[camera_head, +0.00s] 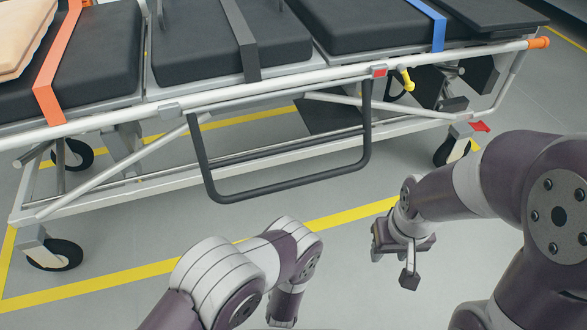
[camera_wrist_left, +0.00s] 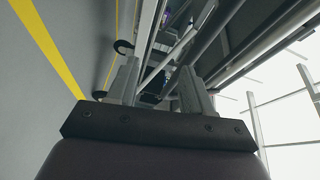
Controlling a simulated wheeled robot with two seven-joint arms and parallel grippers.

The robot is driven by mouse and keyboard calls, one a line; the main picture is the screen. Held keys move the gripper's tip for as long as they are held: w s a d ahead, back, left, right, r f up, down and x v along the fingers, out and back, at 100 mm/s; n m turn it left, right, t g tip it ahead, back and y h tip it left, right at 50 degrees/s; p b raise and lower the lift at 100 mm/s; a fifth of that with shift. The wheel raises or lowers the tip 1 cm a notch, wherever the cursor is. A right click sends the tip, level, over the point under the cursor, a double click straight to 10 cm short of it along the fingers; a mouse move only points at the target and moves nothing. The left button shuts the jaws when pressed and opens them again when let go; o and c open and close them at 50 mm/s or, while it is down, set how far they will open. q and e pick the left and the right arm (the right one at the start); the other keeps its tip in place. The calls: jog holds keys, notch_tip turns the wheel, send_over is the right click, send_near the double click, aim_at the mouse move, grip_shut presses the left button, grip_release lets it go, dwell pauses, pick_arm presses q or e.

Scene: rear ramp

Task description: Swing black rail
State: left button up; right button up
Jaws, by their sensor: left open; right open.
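The black rail (camera_head: 290,188) is a U-shaped dark tube on the near side of the stretcher. It hangs down from the pale side bar, its lower bar above the floor. My right gripper (camera_head: 394,263) is open and empty, to the right of and nearer than the rail, apart from it. My left arm reaches in at the bottom of the head view, and its gripper is not clearly seen there. In the left wrist view my left gripper (camera_wrist_left: 158,88) is open, its fingers apart. Dark bars run beyond it; I cannot tell which is the rail.
The stretcher has black cushions (camera_head: 205,38), an orange strap (camera_head: 55,62), a blue strap (camera_head: 438,28) and a yellow lever (camera_head: 407,80). Wheels (camera_head: 52,254) stand at its lower corners. Grey floor with a yellow line (camera_head: 335,219) lies clear in front.

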aim_at(295, 183)
pick_arm(q)
jog(key=w+r+b, duration=0.2)
jog(key=w, duration=0.2)
jog(key=w+r+m+t+b, duration=0.1)
jog(key=w+r+b, duration=0.1)
jog(key=w, duration=0.1)
jog(key=w+d+r+m+t+b, duration=0.1)
jog(key=w+r, duration=0.1)
jog(key=w, duration=0.2)
jog(key=shift+w+d+r+b, duration=0.1)
jog(key=shift+w+r+b, duration=0.05)
jog(key=shift+w+b, duration=0.25)
jog(key=shift+w+r, duration=0.2)
jog(key=shift+w, duration=0.1)
grip_shut()
